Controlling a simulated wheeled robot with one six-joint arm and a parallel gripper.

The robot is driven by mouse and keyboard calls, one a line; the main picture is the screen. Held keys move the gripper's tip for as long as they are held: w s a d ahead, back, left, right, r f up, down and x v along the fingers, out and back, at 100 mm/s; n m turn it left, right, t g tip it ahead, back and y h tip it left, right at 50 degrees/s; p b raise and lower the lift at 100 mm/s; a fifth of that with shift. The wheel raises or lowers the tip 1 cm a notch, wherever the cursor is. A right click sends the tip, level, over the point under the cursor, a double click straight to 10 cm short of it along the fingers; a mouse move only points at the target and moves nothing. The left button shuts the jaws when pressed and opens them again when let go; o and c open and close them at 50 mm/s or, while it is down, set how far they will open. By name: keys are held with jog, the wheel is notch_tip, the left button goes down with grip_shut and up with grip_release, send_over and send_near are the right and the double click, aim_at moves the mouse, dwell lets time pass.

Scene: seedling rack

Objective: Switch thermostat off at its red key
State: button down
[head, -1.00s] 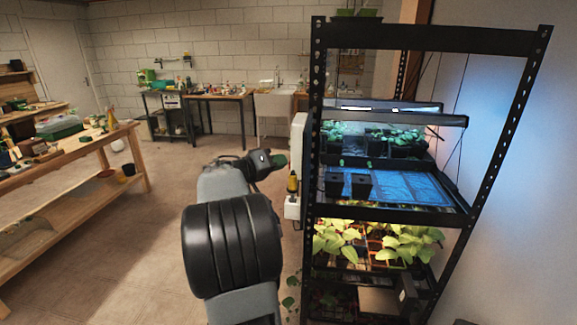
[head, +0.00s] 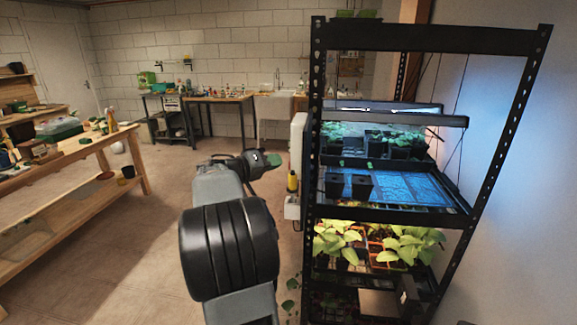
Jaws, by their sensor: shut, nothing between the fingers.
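My gripper (head: 277,161) is shut and empty, held out to the left of the rack's front left post. A small gap shows between its tips and a narrow white panel (head: 298,140) seen almost edge-on beside that post. Below the panel is a small white box (head: 292,209) with a yellow and black piece (head: 292,182) just above it. I cannot tell which of these is the thermostat. No red key can be made out; the faces of the panel and box are turned from view.
The black rack (head: 430,215) holds seedling pots, a blue-lit mat (head: 400,187) and leafy plants (head: 400,243). A wooden bench (head: 75,220) stands at left. A table (head: 215,97) and sink (head: 274,105) line the back wall. The floor between bench and rack is clear.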

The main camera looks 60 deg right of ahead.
jog(key=shift+w+a+b, duration=0.15)
jog(key=shift+w+a, duration=0.15)
jog(key=shift+w, duration=0.6)
jog(key=shift+w+a+b, duration=0.1)
jog(key=shift+w+a, duration=0.15)
jog(key=shift+w, duration=0.6)
jog(key=shift+w+a+b, duration=0.15)
jog(key=shift+w+a, duration=0.15)
jog(key=shift+w, duration=0.6)
notch_tip(320, 180, down, 9)
jog(key=a+n+t+y, duration=0.2)
jog(key=a+n+y, duration=0.1)
jog(key=n+y, duration=0.15)
jog(key=a+f+n+t+y+p, duration=0.2)
jog(key=a+f+n+t+y, duration=0.3)
jog(key=a, duration=0.7)
jog(key=s+a+n+t+y+p, duration=0.1)
jog(key=s+a+n+t+y, duration=0.1)
jog(key=a, duration=1.2)
jog(key=s+a+n+t+y+p, duration=0.1)
jog(key=a+y, duration=0.3)
jog(key=a, duration=1)
jog(key=shift+s+r+n+t+p, duration=0.2)
jog(key=shift+s+n+t+p, duration=0.2)
jog(key=shift+n+t+p, duration=0.3)
jog(key=shift+d, duration=0.2)
